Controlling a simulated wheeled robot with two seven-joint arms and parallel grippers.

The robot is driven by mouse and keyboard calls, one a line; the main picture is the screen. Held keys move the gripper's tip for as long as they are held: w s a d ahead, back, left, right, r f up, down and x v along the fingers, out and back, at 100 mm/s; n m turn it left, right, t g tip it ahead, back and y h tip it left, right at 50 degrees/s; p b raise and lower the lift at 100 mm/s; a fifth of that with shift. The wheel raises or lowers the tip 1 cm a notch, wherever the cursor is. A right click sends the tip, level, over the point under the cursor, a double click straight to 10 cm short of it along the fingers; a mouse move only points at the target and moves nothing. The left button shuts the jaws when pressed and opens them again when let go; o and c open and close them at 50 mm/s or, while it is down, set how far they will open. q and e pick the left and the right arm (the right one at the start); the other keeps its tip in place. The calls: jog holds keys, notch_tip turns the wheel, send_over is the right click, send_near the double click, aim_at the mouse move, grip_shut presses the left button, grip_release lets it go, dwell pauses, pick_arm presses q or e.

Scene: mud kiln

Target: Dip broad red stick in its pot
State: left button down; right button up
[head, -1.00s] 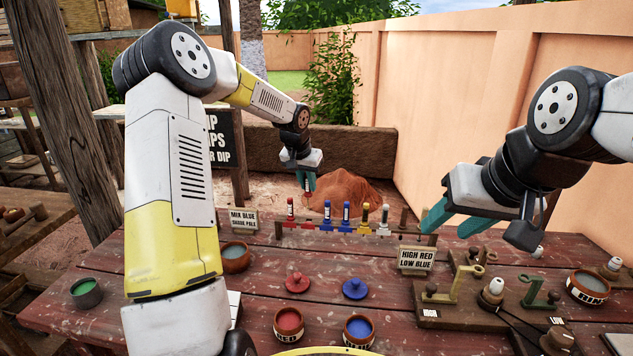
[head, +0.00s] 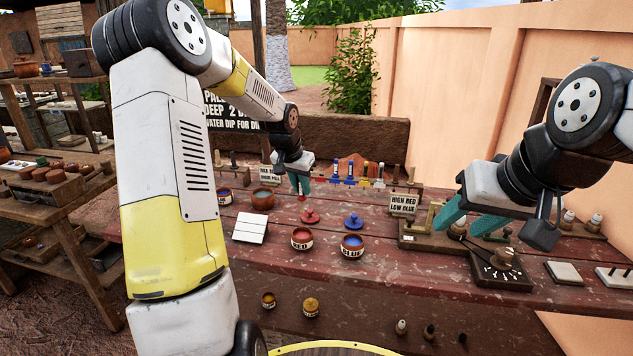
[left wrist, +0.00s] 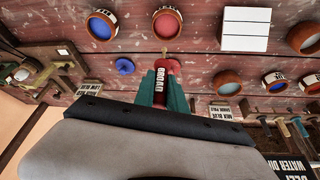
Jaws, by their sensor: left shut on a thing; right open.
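My left gripper (head: 299,184) is shut on the broad red stick. In the left wrist view the stick (left wrist: 160,75), marked BROAD, sits between the teal fingers, with its thin tip towards the red pot (left wrist: 167,24). In the head view the stick is mostly hidden by the fingers. It hangs above the table, just behind the red lid (head: 309,216). The open red pot (head: 302,239), holding red liquid, stands nearer the front, apart from the stick. My right gripper (head: 464,222) is open and empty over the right side of the table.
The blue pot (head: 351,246) stands right of the red pot, with the blue lid (head: 353,221) behind it. A white tile block (head: 250,228) lies to the left. The stick rack (head: 357,182) and a sign (head: 403,204) stand farther back. Brown bowl (head: 262,199) is at left.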

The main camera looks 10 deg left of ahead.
aim_at(300, 201)
pick_arm(q)
jog(key=shift+s+f, duration=0.1)
jog(key=shift+s, duration=0.25)
jog(key=shift+s+f, duration=0.1)
jog(key=shift+f, duration=2.55)
jog(key=shift+f, duration=1.8)
jog(key=shift+r, duration=3.55)
